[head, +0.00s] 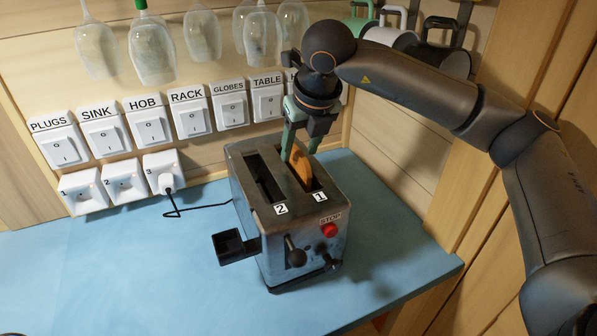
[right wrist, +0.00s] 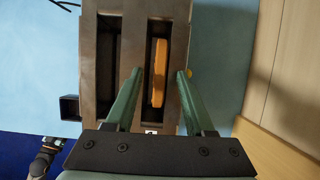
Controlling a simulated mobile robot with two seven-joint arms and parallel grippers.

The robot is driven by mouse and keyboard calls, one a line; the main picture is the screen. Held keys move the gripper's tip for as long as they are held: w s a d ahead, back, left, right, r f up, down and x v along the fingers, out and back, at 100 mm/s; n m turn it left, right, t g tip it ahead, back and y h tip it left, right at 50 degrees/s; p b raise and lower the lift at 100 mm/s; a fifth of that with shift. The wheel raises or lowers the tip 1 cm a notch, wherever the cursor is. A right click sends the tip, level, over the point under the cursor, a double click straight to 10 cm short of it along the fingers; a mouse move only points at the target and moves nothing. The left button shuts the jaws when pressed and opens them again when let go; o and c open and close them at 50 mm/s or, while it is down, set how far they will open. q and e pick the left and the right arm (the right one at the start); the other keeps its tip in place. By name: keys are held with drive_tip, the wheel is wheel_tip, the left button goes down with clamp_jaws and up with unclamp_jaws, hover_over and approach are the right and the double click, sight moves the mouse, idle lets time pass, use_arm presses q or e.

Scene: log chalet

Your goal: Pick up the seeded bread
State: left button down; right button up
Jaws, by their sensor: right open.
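The seeded bread (head: 301,166) is a brown slice standing upright in slot 1 of the toaster (head: 262,221), its upper part sticking out. In the right wrist view the bread (right wrist: 159,73) shows as an orange-brown strip in the right-hand slot. My right gripper (head: 301,150) points down over slot 1 with its green fingers apart. In the right wrist view its fingers (right wrist: 159,73) are on either side of the slice, with a gap to each side. The lower part of the slice is hidden inside the slot. My left gripper is not in view.
Slot 2 (head: 264,179) looks empty. The toaster has a red stop button (head: 329,230) and front levers. Its cord runs to a wall socket (head: 164,172). Labelled switches line the wall, and glasses (head: 152,48) hang above. The blue counter (head: 110,262) is clear at left.

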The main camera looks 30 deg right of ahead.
drive_tip(key=shift+f+b, duration=0.25)
drive_tip(key=shift+b, duration=0.15)
idle(0.3)
clamp_jaws()
idle(0.5)
